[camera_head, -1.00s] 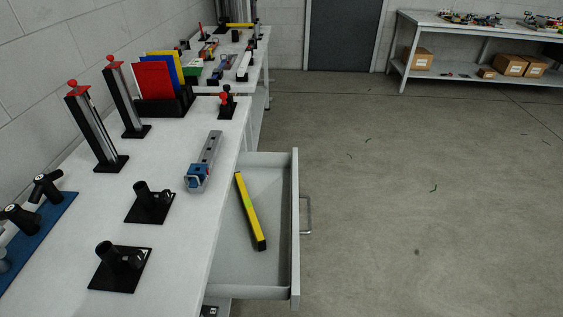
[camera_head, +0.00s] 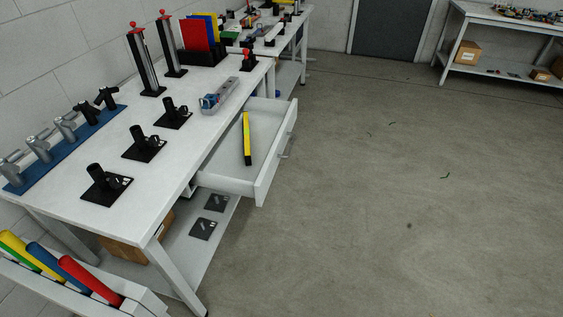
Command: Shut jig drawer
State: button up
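The jig drawer (camera_head: 229,183) is pulled out from the right long side of the white workbench (camera_head: 143,212). It is a light grey open box with a metal handle (camera_head: 285,147) on its outer front. A yellow and black bar (camera_head: 247,136) lies inside it, apart from the handle. My gripper is not in view.
On the bench are several black holders (camera_head: 145,143), a blue rack (camera_head: 70,146) and a clamp-like tool (camera_head: 219,96). A rack of coloured tubes (camera_head: 77,277) stands at the lower left. The floor (camera_head: 390,210) right of the drawer is clear.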

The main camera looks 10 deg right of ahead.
aim_at(272, 121)
jog(key=k+l+u, duration=0.1)
jog(key=i+l+u, duration=0.2)
jog(key=i+l, duration=0.6)
